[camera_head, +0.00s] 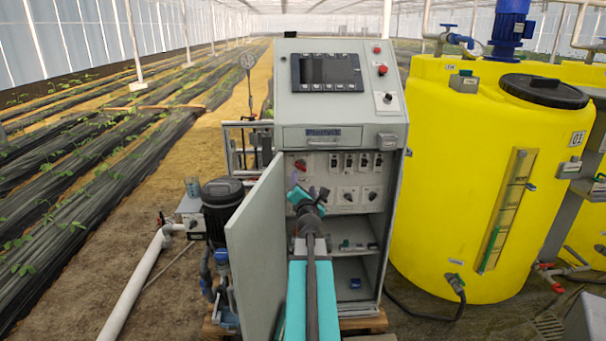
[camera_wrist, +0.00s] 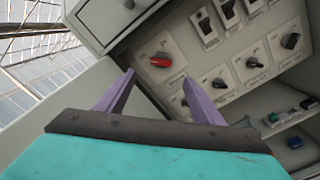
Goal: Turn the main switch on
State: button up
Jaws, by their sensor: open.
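The main switch (camera_head: 300,165) appears to be the red rotary knob at the upper left of the panel inside the open cabinet. In the wrist view the red knob (camera_wrist: 160,61) sits on a light square plate, its handle lying nearly across the picture. My gripper (camera_head: 313,193) is in front of the panel, a little below and right of the knob in the head view. In the wrist view its purple fingers (camera_wrist: 157,76) are spread, with the red knob just beyond and between their tips. Nothing is held; contact with the knob cannot be seen.
The open cabinet door (camera_head: 255,255) stands left of my arm. Several black selector knobs (camera_wrist: 251,62) and rocker switches (camera_wrist: 229,12) are close to the red knob. A drawer-like front (camera_head: 320,137) overhangs the panel. Shelves lie below; yellow tanks (camera_head: 435,170) stand right.

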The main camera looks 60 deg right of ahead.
aim_at(302, 166)
jog(key=shift+d, duration=0.2)
dwell(0.3)
jog(key=shift+x, duration=6.8)
jog(key=shift+s, duration=0.1)
jog(key=c, duration=1)
jog(key=shift+c, duration=0.2)
